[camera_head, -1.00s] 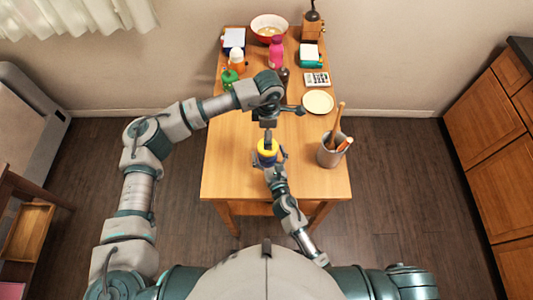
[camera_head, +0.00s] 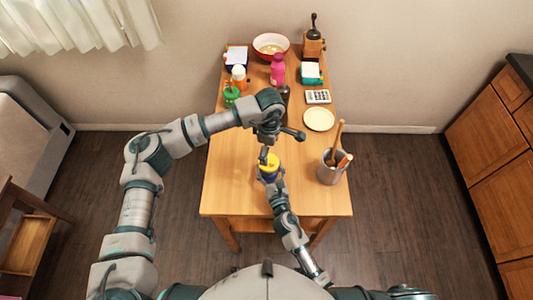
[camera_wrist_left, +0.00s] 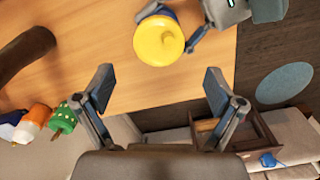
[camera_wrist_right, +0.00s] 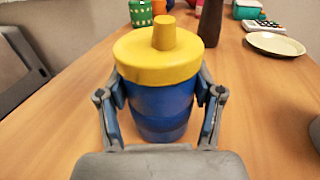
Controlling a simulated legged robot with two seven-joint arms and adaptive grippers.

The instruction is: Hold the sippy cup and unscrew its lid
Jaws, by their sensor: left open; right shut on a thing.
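The sippy cup (camera_wrist_right: 160,104) has a blue body and a yellow lid (camera_wrist_right: 158,52) with a short spout. It stands upright near the front middle of the table. My right gripper (camera_wrist_right: 162,100) is shut around the blue body, one finger on each side. The lid (camera_head: 268,168) also shows in the head view, partly behind my left gripper. My left gripper (camera_head: 264,156) is above the cup, fingers spread and empty. In the left wrist view the lid (camera_wrist_left: 159,39) lies beyond the open fingertips (camera_wrist_left: 160,85), apart from them.
A metal utensil holder (camera_head: 331,168) stands right of the cup, with a cream plate (camera_head: 318,119) behind it. A dark bottle (camera_wrist_right: 210,22) stands behind the cup. A green container (camera_head: 231,96), pink bottle (camera_head: 277,70) and bowl (camera_head: 271,45) are farther back. The table's front left is clear.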

